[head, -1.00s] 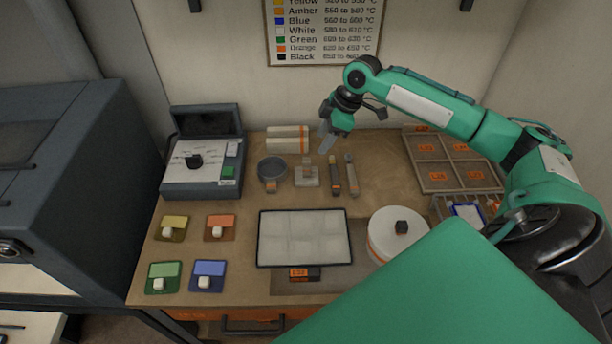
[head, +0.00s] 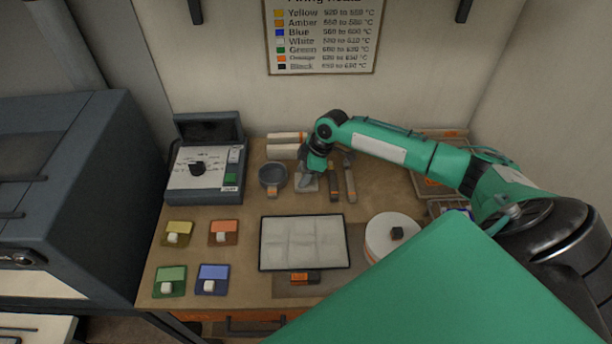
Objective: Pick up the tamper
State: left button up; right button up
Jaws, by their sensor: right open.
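The tamper, a small pale block (head: 309,187), stands near the back of the wooden worktop, between the round grey sieve-like dish (head: 273,174) and two slim tools (head: 342,181). Its upper part is hidden behind my right gripper (head: 305,178). This gripper points down, close over the tamper, and is open; the fingers are small and I cannot tell whether they touch the tamper. My left gripper is not in view.
A grey boxed device (head: 204,172) stands at the back left. A white panelled tray (head: 302,264), colour cards with pale knobs (head: 178,233) and a white round drum (head: 382,246) are in front. A large dark machine (head: 62,185) stands left.

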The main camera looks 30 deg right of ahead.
grip_shut()
dwell(0.3)
jog(key=shift+r+b, duration=0.3)
jog(key=shift+r, duration=0.25)
notch_tip(320, 180, up, 19)
jog(key=b, duration=0.4)
jog(key=c, duration=0.6)
grip_release()
jog(key=shift+c, duration=0.2)
jog(key=c, duration=0.3)
jog(key=shift+f, duration=0.15)
jog(key=shift+c, duration=0.2)
